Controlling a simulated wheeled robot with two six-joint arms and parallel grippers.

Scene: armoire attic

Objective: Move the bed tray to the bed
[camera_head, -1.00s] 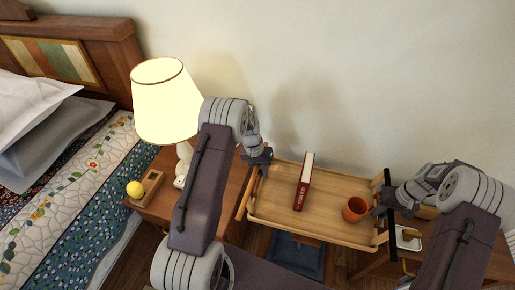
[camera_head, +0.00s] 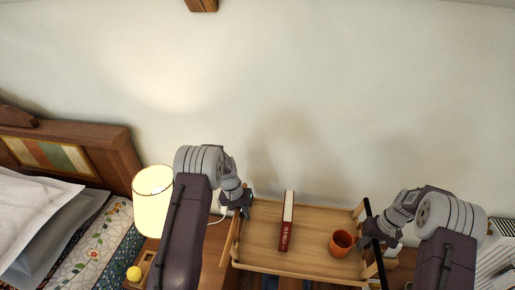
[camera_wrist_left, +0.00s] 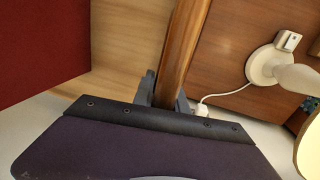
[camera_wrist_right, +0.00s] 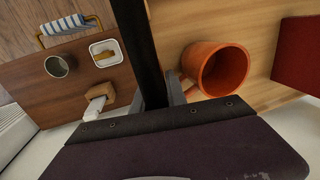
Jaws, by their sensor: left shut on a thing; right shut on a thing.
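The wooden bed tray (camera_head: 262,232) is level in the middle of the head view, with a red book (camera_head: 286,228) standing on it and an orange mug (camera_head: 341,243) to the book's right. My left gripper (camera_head: 243,205) is shut on the tray's left side bar, which also shows in the left wrist view (camera_wrist_left: 185,50). My right gripper (camera_head: 373,232) is shut on the tray's dark right side bar, seen in the right wrist view (camera_wrist_right: 140,50). The bed (camera_head: 92,250) with its floral quilt is at the far left.
A lit lamp (camera_head: 153,200) stands between the tray and the bed, close to my left arm. A yellow ball (camera_head: 134,273) is near it. The wall (camera_head: 300,100) is behind the tray. A white radiator (camera_head: 497,250) is at the right.

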